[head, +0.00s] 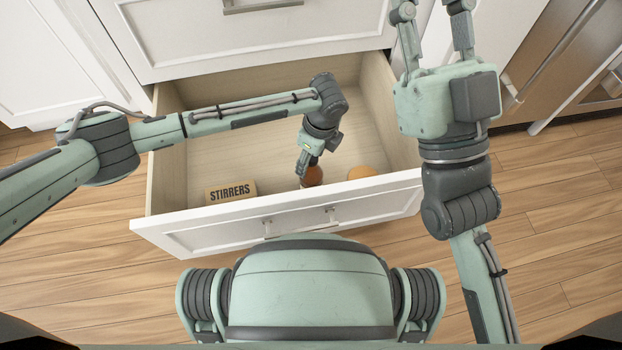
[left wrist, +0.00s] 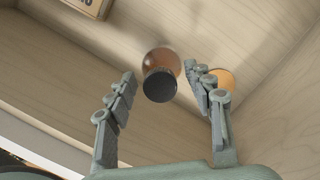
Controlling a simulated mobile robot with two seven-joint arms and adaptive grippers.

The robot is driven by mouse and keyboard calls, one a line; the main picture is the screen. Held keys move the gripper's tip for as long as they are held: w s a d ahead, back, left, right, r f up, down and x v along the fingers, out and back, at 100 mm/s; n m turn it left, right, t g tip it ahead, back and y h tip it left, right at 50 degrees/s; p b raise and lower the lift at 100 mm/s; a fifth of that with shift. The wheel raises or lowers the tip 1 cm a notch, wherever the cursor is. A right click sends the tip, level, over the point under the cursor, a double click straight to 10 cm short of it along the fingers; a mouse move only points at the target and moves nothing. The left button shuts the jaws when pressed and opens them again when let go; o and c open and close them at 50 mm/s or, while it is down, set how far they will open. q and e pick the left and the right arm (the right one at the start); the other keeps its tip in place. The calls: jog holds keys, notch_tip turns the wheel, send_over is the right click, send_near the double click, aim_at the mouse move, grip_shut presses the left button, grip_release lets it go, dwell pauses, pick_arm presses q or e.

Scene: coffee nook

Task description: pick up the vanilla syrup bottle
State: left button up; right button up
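A brown, rounded bottle with a dark cap stands in the open drawer, in the left wrist view (left wrist: 162,62) and partly hidden by my gripper in the head view (head: 313,177). No label shows, so I cannot confirm that it is the vanilla syrup. My left gripper (head: 306,168) points down into the drawer at the bottle. In the left wrist view its fingers (left wrist: 161,75) are apart, one on each side of the bottle, with gaps visible. My right gripper (head: 432,18) is open and empty, past the drawer's right side.
The drawer (head: 168,232) is pulled out below a closed one (head: 240,40). A box marked STIRRERS (head: 230,192) lies at its front left. An orange round thing (head: 362,172) sits just right of the bottle, close to a finger. The drawer's back is clear.

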pick_arm(q)
grip_shut()
jog(key=shift+w+r, duration=0.1)
jog(key=shift+r, duration=0.05)
dwell(0.4)
